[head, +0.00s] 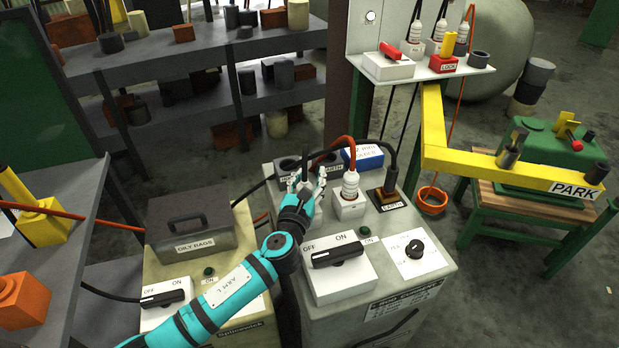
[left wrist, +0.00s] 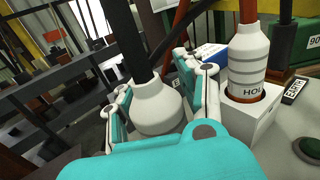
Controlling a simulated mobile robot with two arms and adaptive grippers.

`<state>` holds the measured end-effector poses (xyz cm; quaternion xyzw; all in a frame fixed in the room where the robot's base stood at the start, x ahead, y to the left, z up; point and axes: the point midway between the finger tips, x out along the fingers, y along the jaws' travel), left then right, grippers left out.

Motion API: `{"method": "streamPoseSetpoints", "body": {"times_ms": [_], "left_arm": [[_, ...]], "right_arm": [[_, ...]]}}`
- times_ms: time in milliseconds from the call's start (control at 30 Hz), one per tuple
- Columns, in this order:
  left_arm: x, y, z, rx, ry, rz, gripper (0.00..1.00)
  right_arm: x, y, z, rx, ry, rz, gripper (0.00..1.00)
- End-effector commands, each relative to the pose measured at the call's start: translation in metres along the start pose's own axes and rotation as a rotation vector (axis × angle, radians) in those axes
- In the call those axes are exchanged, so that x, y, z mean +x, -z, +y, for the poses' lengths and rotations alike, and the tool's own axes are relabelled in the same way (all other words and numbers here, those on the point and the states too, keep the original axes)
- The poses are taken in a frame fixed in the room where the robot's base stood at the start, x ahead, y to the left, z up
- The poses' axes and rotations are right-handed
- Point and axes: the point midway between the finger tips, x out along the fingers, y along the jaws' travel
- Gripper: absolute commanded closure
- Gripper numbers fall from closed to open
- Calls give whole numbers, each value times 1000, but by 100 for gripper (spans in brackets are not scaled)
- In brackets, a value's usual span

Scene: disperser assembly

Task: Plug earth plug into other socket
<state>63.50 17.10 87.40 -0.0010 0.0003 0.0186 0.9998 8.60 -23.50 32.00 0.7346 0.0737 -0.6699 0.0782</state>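A white plug (left wrist: 158,105) with a dark cable is between the fingers of my left gripper (head: 307,182). A finger lies close on each side in the left wrist view, but firm contact is not clear. The plug's lower end is hidden by the gripper. The earth socket (head: 389,206), labelled EARTH, is at the right rear of the grey cabinet, with a black cable running to it. Dark sockets (head: 288,166) with partly hidden labels stand behind my left gripper. My right gripper is not in view.
A switch (head: 338,255) and a dial (head: 415,249) are in front. A yellow PARK arm (head: 480,161) is at right.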

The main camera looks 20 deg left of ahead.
Motion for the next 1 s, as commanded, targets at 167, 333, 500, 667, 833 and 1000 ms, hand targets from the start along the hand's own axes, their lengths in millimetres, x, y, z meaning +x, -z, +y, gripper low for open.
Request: {"method": "streamPoseSetpoints", "body": {"times_ms": [167,333,500,667,833,1000], "left_arm": [[0,1,0,0,0,2,63],[0,-10,1,0,-2,-2,63],[1,-42,0,0,0,-6,63],[0,-73,0,0,1,-5,63],[0,-93,0,0,0,-2,63],[0,-100,0,1,0,1,63]], "right_arm": [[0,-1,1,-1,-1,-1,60],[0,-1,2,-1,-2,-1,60],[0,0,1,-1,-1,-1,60],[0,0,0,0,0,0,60],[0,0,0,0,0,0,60],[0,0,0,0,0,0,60]]}}
